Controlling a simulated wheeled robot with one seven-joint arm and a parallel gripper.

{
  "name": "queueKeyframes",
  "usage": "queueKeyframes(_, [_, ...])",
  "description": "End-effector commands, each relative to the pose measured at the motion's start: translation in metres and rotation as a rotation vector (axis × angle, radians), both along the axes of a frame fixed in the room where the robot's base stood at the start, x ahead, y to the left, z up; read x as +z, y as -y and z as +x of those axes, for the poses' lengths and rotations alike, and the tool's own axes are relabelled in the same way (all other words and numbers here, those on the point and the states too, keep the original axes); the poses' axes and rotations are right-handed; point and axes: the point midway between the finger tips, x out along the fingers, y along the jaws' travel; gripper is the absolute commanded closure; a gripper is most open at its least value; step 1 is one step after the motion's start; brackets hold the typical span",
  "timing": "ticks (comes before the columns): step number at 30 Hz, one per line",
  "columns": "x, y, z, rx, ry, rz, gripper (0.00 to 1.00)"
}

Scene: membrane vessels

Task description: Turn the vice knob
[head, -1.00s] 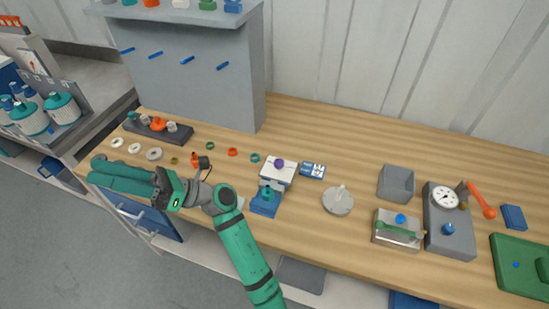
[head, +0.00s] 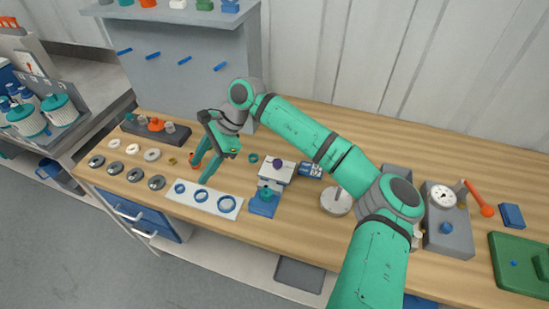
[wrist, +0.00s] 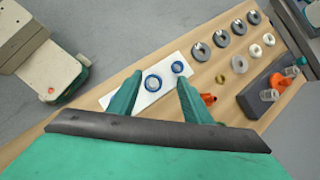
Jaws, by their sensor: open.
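I cannot tell for sure which part is the vice knob. A likely vice is the pale block (head: 272,174) with a purple knob (head: 277,162) on top, at the middle of the bench. A blue base (head: 263,207) with a teal piece (head: 265,190) stands directly in front of it. My gripper (head: 200,170) is open and empty, left of these parts, pointing down above the back edge of a white strip. In the wrist view the open fingers (wrist: 159,80) frame blue rings on that strip. Neither knob shows in the wrist view.
The white strip (head: 184,208) with blue rings lies along the front edge. Grey and white washers (head: 134,175) lie left of it. A dark rack (head: 145,132) is behind them. A round pale disc (head: 336,204) and a gauge block (head: 447,232) stand right; my arm crosses above the bench.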

Motion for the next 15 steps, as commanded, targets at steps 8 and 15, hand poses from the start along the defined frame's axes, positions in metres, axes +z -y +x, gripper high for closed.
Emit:
queueKeyframes(8, [0.019,0.14,0.067,-0.007,0.179,-0.409,0.55])
queueKeyframes(15, [0.041,0.206,0.087,-0.019,0.227,-0.58,0.55])
